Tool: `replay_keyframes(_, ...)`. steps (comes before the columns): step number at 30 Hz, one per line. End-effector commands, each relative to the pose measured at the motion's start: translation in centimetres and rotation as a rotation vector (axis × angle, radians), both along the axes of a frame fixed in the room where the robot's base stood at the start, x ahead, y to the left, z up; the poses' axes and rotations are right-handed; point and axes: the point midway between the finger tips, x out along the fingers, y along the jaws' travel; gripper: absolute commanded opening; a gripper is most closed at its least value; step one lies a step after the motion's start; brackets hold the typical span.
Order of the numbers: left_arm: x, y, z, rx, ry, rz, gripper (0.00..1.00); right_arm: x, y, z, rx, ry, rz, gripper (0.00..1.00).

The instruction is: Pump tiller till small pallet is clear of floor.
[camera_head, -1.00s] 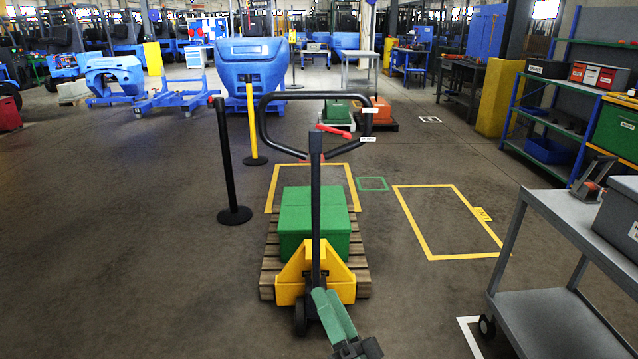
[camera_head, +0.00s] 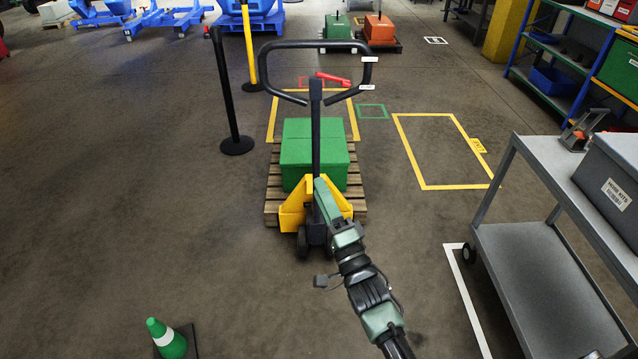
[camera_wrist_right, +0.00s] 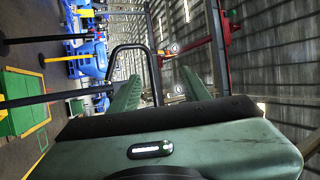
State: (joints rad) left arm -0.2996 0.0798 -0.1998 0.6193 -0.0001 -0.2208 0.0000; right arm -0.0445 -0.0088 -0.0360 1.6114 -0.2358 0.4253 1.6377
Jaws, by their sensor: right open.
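The pallet jack's black tiller (camera_head: 316,130) stands upright with its loop handle (camera_head: 318,44) on top and a red lever (camera_head: 333,78) inside the loop. Its yellow body (camera_head: 293,207) is at the near end of the small wooden pallet (camera_head: 273,187), which carries green boxes (camera_head: 313,155). A gap under the pallet cannot be made out. My right gripper (camera_head: 326,192) overlaps the lower tiller shaft in the head view; contact cannot be told. In the right wrist view, its green fingers (camera_wrist_right: 160,78) are apart, with the black loop handle (camera_wrist_right: 133,48) beyond them. My left gripper is out of view.
A grey cart (camera_head: 535,270) with a grey box stands at right. A black post (camera_head: 228,100) stands left of the pallet. A green cone (camera_head: 166,338) is at lower left. Yellow floor outlines (camera_head: 425,187) lie right of and behind the pallet. Floor between cone and jack is clear.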

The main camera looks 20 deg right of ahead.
Motion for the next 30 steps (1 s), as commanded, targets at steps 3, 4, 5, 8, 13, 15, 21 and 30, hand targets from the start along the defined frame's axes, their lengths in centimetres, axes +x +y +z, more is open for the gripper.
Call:
replay_keyframes(3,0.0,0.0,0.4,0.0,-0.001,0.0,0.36,1.2,0.2,0.6,-0.001,0.0,0.0,0.47)
replay_keyframes(4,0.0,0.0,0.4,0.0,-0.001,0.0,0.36,1.3,0.2,0.6,-0.001,0.001,-0.001,0.47)
replay_keyframes(5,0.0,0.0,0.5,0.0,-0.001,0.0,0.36,1.5,0.2,0.7,-0.001,0.001,-0.001,0.47)
replay_keyframes(8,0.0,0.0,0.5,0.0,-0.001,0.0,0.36,1.7,0.3,0.7,-0.001,0.001,-0.001,0.47)
replay_keyframes(13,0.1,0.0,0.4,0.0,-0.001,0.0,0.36,1.7,0.3,0.7,-0.001,0.001,-0.001,0.47)
replay_keyframes(15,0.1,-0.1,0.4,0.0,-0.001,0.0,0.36,1.7,0.3,0.7,-0.001,0.001,-0.001,0.36)
replay_keyframes(21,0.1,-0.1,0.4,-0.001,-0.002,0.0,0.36,1.7,0.3,0.7,-0.001,0.001,-0.001,0.0)
replay_keyframes(30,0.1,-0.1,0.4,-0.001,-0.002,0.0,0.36,1.7,0.2,0.7,-0.001,0.001,-0.001,0.0)
